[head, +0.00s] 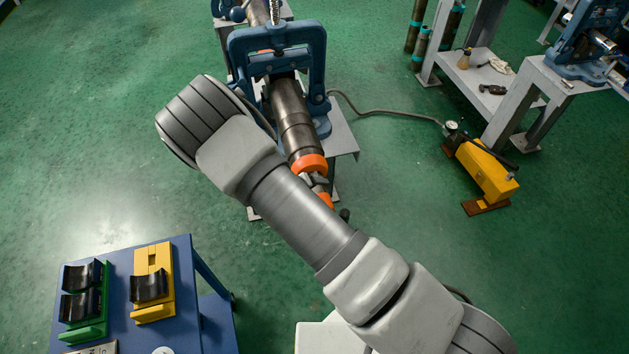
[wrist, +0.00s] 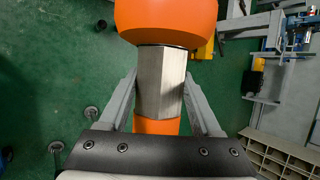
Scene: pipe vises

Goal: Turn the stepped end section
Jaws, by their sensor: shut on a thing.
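The grey pipe (head: 289,105) runs through a blue pipe vise (head: 312,45) at the top middle of the head view. Its near end is the stepped end section, with an orange collar (head: 309,164), a bare metal hexagonal part and a narrower orange tip. In the wrist view the large orange collar (wrist: 167,18) is at the top, the hexagonal part (wrist: 160,85) below it and the orange tip (wrist: 156,127) lowest. My gripper (wrist: 160,82) is shut on the hexagonal part, one finger on each side. In the head view my arm partly hides the grip and the pipe end.
A yellow hydraulic pump (head: 484,168) with a hose stands on the floor at right. A blue table (head: 118,290) with black cradles on green and yellow bases is at lower left. A grey bench (head: 540,85) with another vise is at upper right. Green floor between is clear.

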